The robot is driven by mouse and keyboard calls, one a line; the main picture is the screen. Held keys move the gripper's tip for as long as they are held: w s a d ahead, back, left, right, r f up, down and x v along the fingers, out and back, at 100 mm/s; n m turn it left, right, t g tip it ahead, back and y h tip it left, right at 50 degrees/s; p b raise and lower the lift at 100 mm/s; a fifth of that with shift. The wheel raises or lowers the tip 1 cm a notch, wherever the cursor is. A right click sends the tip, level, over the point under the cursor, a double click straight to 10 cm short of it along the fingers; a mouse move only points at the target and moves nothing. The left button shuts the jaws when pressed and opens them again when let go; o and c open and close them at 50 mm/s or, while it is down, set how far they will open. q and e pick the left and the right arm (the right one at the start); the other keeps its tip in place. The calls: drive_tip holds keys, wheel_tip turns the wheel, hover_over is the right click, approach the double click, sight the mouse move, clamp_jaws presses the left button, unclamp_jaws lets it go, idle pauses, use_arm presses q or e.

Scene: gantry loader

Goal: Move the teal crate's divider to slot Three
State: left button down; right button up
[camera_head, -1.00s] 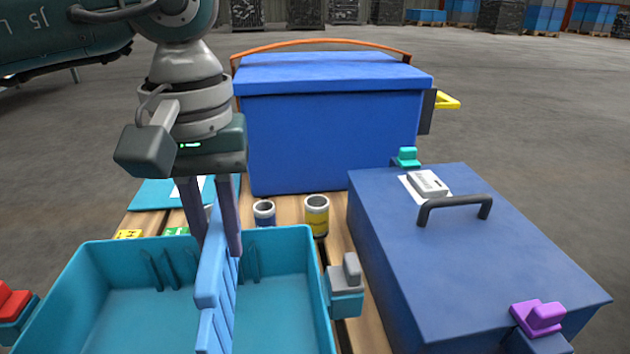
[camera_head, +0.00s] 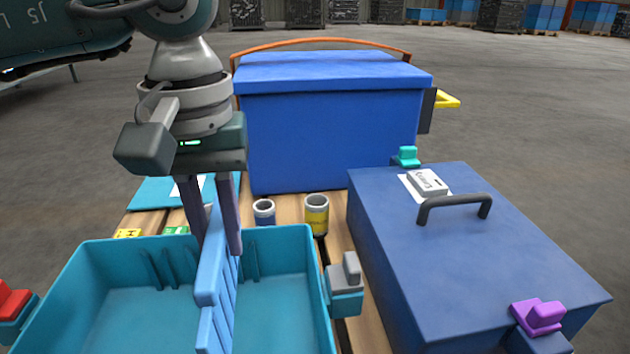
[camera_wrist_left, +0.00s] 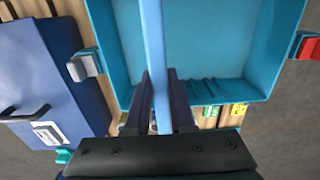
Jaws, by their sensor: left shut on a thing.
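The teal crate (camera_head: 90,247) stands open at the front left; it also shows in the left wrist view (camera_wrist_left: 112,60). Its light blue divider (camera_head: 211,262) stands upright across the crate, and it also shows in the left wrist view (camera_wrist_left: 156,60). My left gripper (camera_head: 217,245) is shut on the divider near its far end, with one finger on each side. Ribs on the crate's far wall show on both sides of the divider. The divider's lower edge is hidden, so I cannot tell whether it sits in a slot. My right gripper is not in view.
A large blue box (camera_head: 330,140) with an orange strap stands behind. A blue lidded case (camera_head: 470,260) with a dark handle lies to the right. A blue can (camera_head: 264,213) and a yellow can (camera_head: 316,215) stand behind the crate. A grey latch (camera_head: 347,285) sits on the crate's right side.

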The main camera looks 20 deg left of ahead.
sight(226, 270)
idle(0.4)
use_arm(q)
drive_tip(key=shift+f+b, duration=3.1)
drive_tip(key=shift+f, duration=3.1)
unclamp_jaws()
drive_tip(key=shift+r+p, duration=3.05)
drive_tip(key=shift+r, duration=0.45)
